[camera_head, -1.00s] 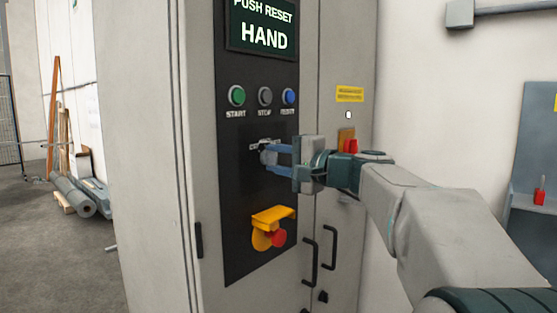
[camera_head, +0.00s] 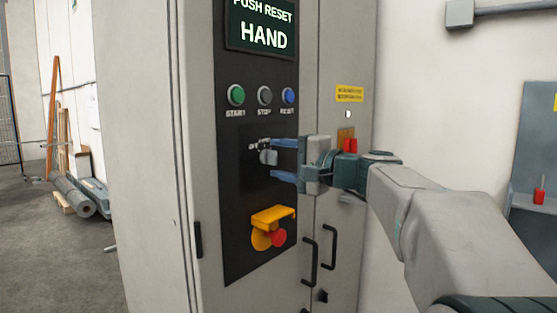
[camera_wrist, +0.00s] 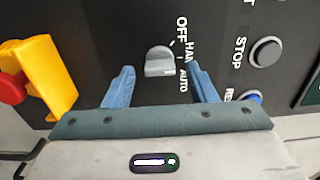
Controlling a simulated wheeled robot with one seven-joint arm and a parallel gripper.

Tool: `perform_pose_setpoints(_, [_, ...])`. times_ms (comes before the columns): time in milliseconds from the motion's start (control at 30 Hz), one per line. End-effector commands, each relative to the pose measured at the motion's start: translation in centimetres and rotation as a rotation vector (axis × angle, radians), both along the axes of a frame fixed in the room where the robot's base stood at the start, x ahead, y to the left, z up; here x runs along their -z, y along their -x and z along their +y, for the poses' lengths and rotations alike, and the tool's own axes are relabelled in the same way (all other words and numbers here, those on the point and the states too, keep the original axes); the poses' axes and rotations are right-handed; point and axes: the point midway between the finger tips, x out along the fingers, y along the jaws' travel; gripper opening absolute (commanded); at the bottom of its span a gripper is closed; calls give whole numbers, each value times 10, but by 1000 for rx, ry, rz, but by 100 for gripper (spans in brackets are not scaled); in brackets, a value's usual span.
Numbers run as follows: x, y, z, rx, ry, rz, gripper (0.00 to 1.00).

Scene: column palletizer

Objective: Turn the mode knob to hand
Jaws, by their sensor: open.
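The mode knob (camera_head: 268,156) is a small grey knob on the black control panel, below the buttons. In the wrist view the knob (camera_wrist: 160,62) sits between my fingertips, apart from both, with OFF, HAN and AUTO lettering beside it. Which mark its pointer meets is hard to tell. My gripper (camera_head: 276,159) is open and empty, its blue fingers to the right of the knob; the fingers also show in the wrist view (camera_wrist: 161,80). The display (camera_head: 262,27) above reads PUSH RESET and HAND.
Green start (camera_head: 236,95), grey stop (camera_head: 265,95) and blue reset (camera_head: 288,95) buttons sit above the knob. A red emergency button (camera_head: 278,238) with a yellow guard (camera_head: 272,216) is below. Black handles (camera_head: 309,262) stick out at the lower right.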

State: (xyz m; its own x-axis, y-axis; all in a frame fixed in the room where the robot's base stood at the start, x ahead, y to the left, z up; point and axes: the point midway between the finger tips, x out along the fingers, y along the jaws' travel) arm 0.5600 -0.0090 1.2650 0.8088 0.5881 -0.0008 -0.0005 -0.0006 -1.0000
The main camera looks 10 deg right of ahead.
Motion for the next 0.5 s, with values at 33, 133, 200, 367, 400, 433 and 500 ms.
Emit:
perform_pose_setpoints(33, [1, 7, -6, 4, -1, -1, 51])
perform_pose_setpoints(133, [0, 25, -19, 5, -1, -2, 51])
perform_pose_setpoints(200, [1, 39, -28, 4, -1, -1, 51])
perform_pose_setpoints(367, [1, 67, -50, 5, -1, -1, 51])
perform_pose_setpoints(400, [1, 74, -54, 3, 0, 0, 51])
perform_pose_setpoints(433, [1, 78, -57, 4, 0, 0, 51])
perform_pose_setpoints(500, [0, 86, -63, 3, -1, -1, 51])
